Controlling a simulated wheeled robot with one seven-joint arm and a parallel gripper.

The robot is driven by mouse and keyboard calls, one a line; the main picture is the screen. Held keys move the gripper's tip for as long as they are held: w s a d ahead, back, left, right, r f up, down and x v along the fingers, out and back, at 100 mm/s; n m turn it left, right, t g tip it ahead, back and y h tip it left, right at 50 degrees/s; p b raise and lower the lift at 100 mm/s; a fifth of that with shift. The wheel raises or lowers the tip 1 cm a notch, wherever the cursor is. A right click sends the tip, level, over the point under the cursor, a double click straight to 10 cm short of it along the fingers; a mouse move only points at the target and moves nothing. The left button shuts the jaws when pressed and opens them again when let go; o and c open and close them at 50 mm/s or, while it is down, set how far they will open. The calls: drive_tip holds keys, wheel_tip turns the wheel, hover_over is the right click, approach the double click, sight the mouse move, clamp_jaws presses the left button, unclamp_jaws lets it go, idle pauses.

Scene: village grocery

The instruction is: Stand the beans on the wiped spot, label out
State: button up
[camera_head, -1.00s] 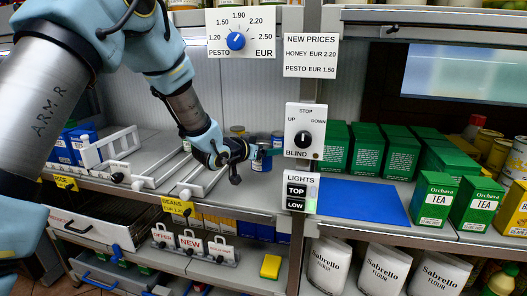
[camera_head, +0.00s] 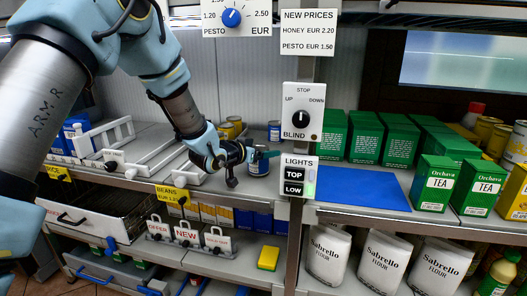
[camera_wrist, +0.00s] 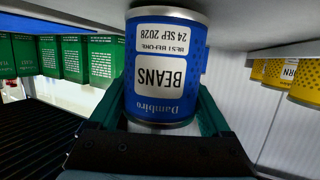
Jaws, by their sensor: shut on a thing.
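My gripper (camera_head: 262,157) is shut on a blue can of beans (camera_head: 259,166) at the shelf, left of the post. The can also shows in the wrist view (camera_wrist: 164,70), between the green fingers, its printed label facing the wrist camera. That view is upside down. The can looks upright and close to the pale shelf surface (camera_wrist: 235,28); I cannot tell whether it touches. The yellow beans price tag (camera_head: 172,195) hangs on the shelf edge to the left. I cannot make out a wiped spot.
Another blue can (camera_head: 273,131) and yellow cans (camera_head: 231,128) stand farther back. White dividers (camera_head: 150,155) are on the left. The post carries the blind switch (camera_head: 302,112) and light switch (camera_head: 299,176). Right of it are a blue sheet (camera_head: 360,188) and green tea boxes (camera_head: 435,183).

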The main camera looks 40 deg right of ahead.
drive_tip(key=shift+f+b, duration=0.3)
drive_tip(key=shift+f, duration=0.1)
drive_tip(key=o, duration=1.4)
drive_tip(key=shift+o, duration=0.2)
